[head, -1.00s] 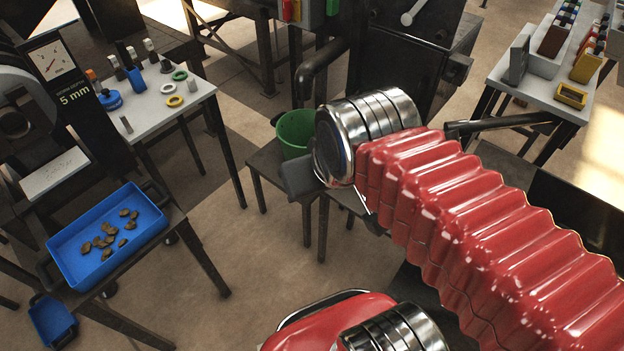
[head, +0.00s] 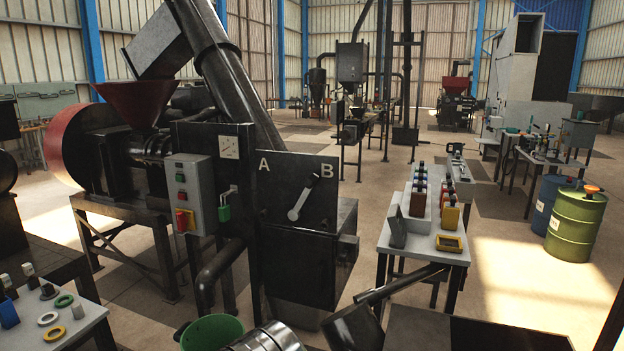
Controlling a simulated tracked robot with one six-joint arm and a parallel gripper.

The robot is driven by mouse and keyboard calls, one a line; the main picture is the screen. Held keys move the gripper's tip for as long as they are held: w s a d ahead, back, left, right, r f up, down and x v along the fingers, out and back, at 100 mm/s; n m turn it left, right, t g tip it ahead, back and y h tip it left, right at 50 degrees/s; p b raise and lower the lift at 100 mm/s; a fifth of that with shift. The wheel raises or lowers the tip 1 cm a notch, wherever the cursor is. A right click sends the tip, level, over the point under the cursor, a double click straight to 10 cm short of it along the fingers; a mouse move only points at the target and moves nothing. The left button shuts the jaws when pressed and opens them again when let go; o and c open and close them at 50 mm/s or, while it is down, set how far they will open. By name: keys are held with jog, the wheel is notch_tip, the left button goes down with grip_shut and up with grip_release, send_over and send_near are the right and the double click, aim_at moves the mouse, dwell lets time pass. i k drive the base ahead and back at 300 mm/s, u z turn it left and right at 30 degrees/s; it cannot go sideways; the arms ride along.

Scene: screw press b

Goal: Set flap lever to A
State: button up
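The flap lever (head: 301,202) is a light grey bar on the dark front panel (head: 270,207) of the machine in the head view. It runs from a round lower end up and right to a dark knob (head: 313,179), tilted toward the white letter B (head: 327,170). The white letter A (head: 264,165) is at the panel's upper left.
A grey control box (head: 190,198) and a dark bent pipe (head: 212,277) are left of the panel. A green bucket (head: 212,334) stands below. A grey table (head: 397,242) with bottles and bins stands right.

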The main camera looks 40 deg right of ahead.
aim_at(294, 214)
jog(key=k, duration=0.65)
jog(key=u, duration=0.65)
jog(key=i, duration=1.7)
jog(key=z, duration=0.15)
